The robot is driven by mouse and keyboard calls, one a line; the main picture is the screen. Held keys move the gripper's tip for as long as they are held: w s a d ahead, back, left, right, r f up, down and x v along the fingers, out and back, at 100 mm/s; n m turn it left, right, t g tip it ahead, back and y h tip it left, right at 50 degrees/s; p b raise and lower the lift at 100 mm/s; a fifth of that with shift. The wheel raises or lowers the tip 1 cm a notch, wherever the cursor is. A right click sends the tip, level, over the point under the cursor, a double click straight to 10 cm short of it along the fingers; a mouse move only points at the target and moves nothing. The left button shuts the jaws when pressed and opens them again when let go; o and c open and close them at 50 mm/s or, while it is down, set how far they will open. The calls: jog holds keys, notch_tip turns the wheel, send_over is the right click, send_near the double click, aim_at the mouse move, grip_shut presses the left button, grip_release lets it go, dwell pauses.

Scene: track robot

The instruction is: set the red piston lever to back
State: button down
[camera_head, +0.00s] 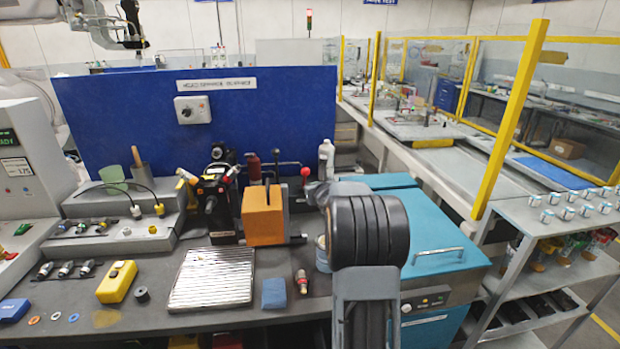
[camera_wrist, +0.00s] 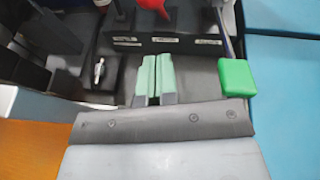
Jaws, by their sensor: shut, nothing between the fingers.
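The red knob of a lever (camera_head: 305,171) stands up behind the orange block in the head view. In the wrist view a red part (camera_wrist: 152,7), likely this knob, is cut by the top edge, above a black base (camera_wrist: 160,40) with white labels. My gripper (camera_wrist: 154,62) shows there with its two green-padded fingers together and empty. The fingertips are in front of the black base and appear apart from the red part. In the head view my arm hides the fingers. I cannot tell the lever's exact position.
A green block (camera_wrist: 235,78) on a thin rod is right of my fingers. The orange block (camera_head: 263,216) stands close left of my arm. A teal cabinet (camera_head: 425,225) is on the right. A ribbed metal tray (camera_head: 213,279) and a blue pad (camera_head: 274,294) lie in front.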

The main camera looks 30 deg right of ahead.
jog(key=shift+w+d+r+p, duration=0.25)
jog(key=shift+w+p, duration=0.2)
jog(key=shift+w, duration=0.3)
jog(key=shift+w+d+r+p, duration=0.2)
jog(key=shift+w+p, duration=0.3)
jog(key=shift+w, duration=0.25)
jog(key=shift+w+d+r+p, duration=0.2)
jog(key=shift+w+p, duration=0.25)
jog(key=shift+w, duration=0.3)
